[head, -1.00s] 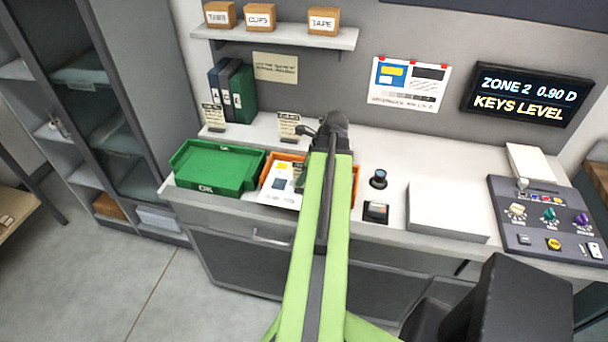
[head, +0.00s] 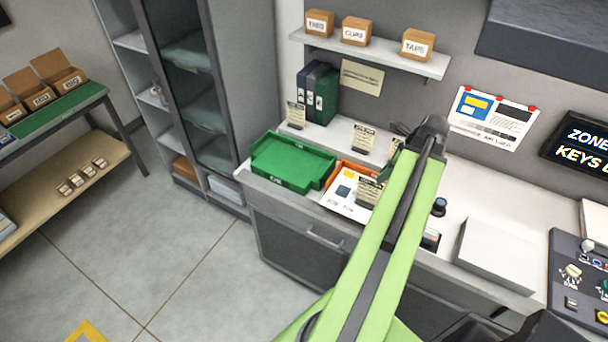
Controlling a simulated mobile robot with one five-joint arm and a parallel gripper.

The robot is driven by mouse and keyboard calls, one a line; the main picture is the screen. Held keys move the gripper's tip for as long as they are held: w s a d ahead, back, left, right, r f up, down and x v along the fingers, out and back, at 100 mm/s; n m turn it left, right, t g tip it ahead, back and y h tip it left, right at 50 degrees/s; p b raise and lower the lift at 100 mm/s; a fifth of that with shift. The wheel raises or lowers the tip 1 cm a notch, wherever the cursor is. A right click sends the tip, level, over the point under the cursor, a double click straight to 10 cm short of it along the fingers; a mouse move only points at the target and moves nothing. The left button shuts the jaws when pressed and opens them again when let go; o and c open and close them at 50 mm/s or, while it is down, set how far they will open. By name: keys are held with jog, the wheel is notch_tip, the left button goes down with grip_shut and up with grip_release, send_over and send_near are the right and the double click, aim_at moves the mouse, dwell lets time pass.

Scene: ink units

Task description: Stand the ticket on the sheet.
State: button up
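A small cream ticket (head: 369,192) with dark print shows upright just left of my arm. My arm reaches over the desk and hides most of my gripper. A dark green piece (head: 386,173) beside the ticket may be part of it. The fingertips are hidden, so their grip on the ticket is unclear.
A green tray (head: 288,180) stands left of the sheet, an orange tray (head: 350,168) behind it. Two similar cards (head: 296,115) (head: 363,137) stand at the back. A white block (head: 497,258) and control panel (head: 580,275) are right. Floor at left is clear.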

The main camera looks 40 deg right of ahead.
jog(key=w+a+f+n+g, duration=0.1)
jog(key=w+a+n+g, duration=0.2)
jog(key=w+a+n, duration=1.9)
jog(key=a+n, duration=0.2)
jog(key=a, duration=0.6)
jog(key=w+a+n+g+h, duration=0.1)
jog(key=a+n, duration=0.3)
jog(key=a, duration=0.6)
jog(key=w+a+n, duration=0.3)
jog(key=a+n, duration=0.1)
jog(key=a, duration=0.6)
jog(key=shift+w+f+n, duration=0.15)
jog(key=shift+f+n, duration=0.15)
jog(key=shift+f, duration=0.1)
notch_tip(320, 180, down, 14)
jog(key=b, duration=1.3)
jog(key=shift+r+b, duration=0.2)
jog(key=shift+b, duration=0.1)
